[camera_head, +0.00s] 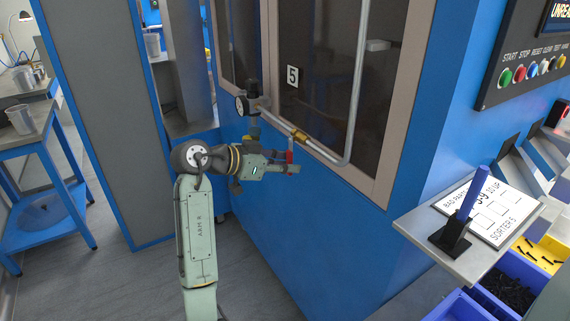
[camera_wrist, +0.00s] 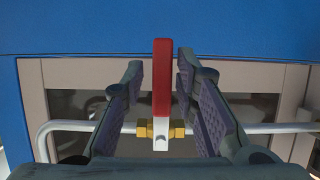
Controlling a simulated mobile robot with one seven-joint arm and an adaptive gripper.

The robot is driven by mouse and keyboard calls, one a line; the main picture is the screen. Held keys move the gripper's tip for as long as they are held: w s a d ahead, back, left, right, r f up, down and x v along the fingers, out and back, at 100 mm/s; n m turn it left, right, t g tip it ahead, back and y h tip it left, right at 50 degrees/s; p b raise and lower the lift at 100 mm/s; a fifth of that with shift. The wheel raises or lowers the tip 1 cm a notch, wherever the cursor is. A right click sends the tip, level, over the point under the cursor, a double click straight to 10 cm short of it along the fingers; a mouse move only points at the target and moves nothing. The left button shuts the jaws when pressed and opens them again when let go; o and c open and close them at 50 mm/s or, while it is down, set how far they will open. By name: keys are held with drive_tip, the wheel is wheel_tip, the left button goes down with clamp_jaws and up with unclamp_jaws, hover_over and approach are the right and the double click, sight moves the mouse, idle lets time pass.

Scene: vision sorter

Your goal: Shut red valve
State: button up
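The red valve handle (camera_wrist: 162,78) stands between the two fingers of my gripper (camera_wrist: 160,85) in the wrist view, with a gap on each side. Its brass body (camera_wrist: 178,129) sits on a grey pipe (camera_wrist: 255,128). In the head view the red handle (camera_head: 290,156) shows at the fingertips of my gripper (camera_head: 287,167), in front of the blue cabinet. The brass fitting (camera_head: 300,135) shows on the pipe just above it. My gripper is open around the handle and does not appear to touch it.
The pipe (camera_head: 354,90) bends up along the window frame. Grey floor (camera_head: 130,285) is clear at left.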

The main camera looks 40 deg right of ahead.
drive_tip(key=shift+o, duration=0.5)
drive_tip(key=v, duration=1.2)
